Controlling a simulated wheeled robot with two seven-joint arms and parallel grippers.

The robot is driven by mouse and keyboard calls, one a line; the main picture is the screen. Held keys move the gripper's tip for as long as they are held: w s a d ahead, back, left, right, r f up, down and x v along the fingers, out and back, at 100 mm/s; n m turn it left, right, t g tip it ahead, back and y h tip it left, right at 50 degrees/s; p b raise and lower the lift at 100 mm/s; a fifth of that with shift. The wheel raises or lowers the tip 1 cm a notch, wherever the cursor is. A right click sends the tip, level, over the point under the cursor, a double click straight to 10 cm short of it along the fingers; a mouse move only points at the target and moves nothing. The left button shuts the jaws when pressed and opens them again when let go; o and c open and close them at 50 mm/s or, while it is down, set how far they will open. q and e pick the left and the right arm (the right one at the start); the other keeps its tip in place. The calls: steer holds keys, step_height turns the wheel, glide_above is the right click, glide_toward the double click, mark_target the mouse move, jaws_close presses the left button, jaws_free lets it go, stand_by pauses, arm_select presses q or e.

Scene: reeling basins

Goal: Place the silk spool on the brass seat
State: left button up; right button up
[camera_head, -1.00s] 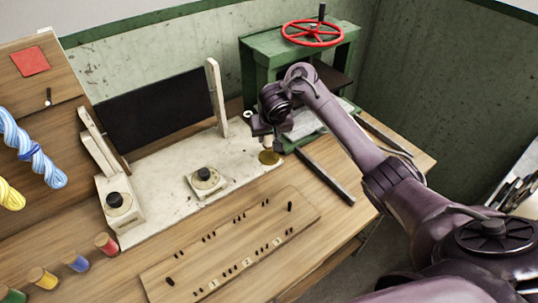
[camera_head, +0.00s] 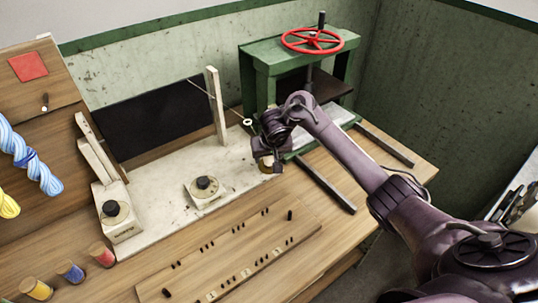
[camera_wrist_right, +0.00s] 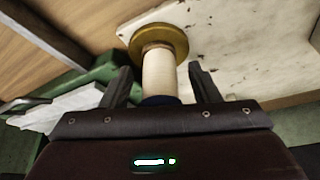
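The silk spool (camera_wrist_right: 159,76) is a pale cream cylinder in the right wrist view. Its far end meets the round brass seat (camera_wrist_right: 175,36), and it looks upright on it. My right gripper (camera_wrist_right: 161,82) is open around the spool, with a gap visible on each side between finger and spool. My left gripper is not in view.
A green press with a red handwheel (camera_head: 313,41) stands just behind my right arm. A basin knob (camera_head: 204,184) and a wooden pegboard (camera_head: 235,255) lie left and in front. Coloured spools (camera_head: 71,271) stand at the lower left. A thin white post (camera_head: 216,106) rises behind.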

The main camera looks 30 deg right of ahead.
steer(key=shift+r, duration=0.3)
steer(key=p+v, duration=0.3)
steer(key=v, duration=0.1)
steer(key=shift+r, duration=0.45)
steer(key=p+v, duration=0.7)
steer(key=shift+s, duration=0.3)
steer(key=shift+f, duration=0.25)
